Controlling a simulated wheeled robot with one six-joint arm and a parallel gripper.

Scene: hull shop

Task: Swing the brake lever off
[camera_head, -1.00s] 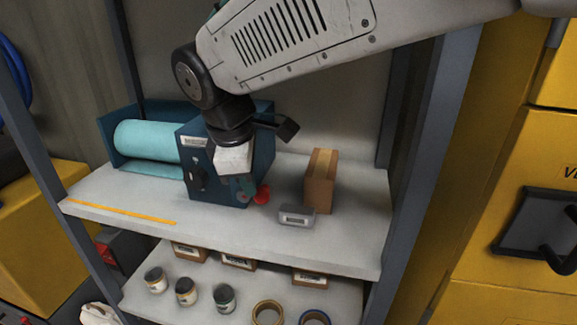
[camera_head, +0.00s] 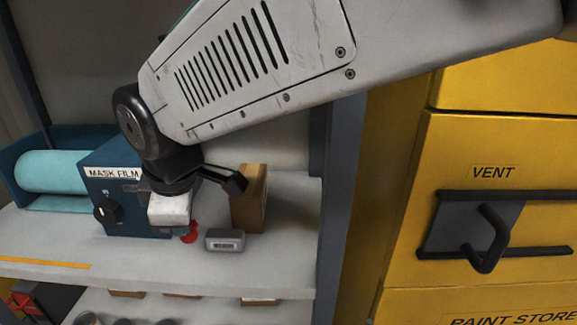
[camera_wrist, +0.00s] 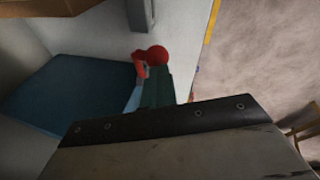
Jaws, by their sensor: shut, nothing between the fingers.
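The brake lever shows as a red knob (camera_head: 190,233) low on the right side of the blue mask film dispenser (camera_head: 122,215). In the wrist view the round red knob (camera_wrist: 156,55) sits beside the blue housing (camera_wrist: 65,95), with a smaller red part next to it. My gripper (camera_head: 168,212) is in front of the dispenser's right part, just above and left of the knob. It is shut and empty. My gripper hides part of the lever in the head view, and I cannot tell whether they touch.
A cardboard box (camera_head: 248,198) and a small grey block (camera_head: 225,240) stand close to the right on the shelf (camera_head: 150,265). A black dial (camera_head: 107,210) is on the dispenser's front. A yellow cabinet with a VENT handle (camera_head: 485,240) stands farther right.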

